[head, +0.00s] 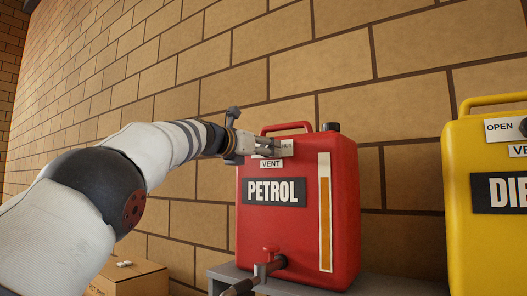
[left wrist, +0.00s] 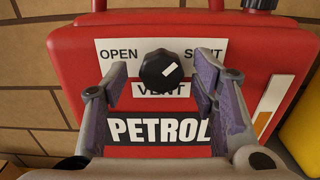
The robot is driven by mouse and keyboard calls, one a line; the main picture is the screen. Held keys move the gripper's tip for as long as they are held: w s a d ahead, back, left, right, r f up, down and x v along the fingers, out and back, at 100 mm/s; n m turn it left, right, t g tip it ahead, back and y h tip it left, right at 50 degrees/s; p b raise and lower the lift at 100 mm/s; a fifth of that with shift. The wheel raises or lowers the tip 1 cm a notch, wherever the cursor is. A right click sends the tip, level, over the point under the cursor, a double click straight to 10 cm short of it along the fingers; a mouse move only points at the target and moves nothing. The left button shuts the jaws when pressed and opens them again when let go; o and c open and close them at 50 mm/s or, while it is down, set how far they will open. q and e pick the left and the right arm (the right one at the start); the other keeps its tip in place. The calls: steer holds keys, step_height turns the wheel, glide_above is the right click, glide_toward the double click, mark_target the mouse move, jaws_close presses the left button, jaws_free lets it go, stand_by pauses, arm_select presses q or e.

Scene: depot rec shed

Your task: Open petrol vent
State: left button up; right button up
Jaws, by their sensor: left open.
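The red petrol can (head: 305,240) stands against the brick wall, its PETROL label (head: 273,192) facing me. My left gripper (head: 262,146) reaches the can's upper front from the left and hides the knob in the head view. In the left wrist view its fingers are open, one on each side of the knob, with gaps showing. My right gripper is not in view.
A yellow diesel can (head: 490,245) stands to the right, with its own vent plate. A tap (head: 268,264) sticks out low on the petrol can. The can stands on a grey shelf (head: 230,272). A cardboard box (head: 140,283) with a small white item is at the lower left.

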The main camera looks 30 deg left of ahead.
arm_select(q)
steer(key=shift+w+d, duration=0.1)
steer(key=shift+w, duration=0.05)
steer(key=c, duration=1.2)
steer(key=shift+o, duration=0.2)
steer(key=shift+n, duration=9)
steer(key=shift+r, duration=0.1)
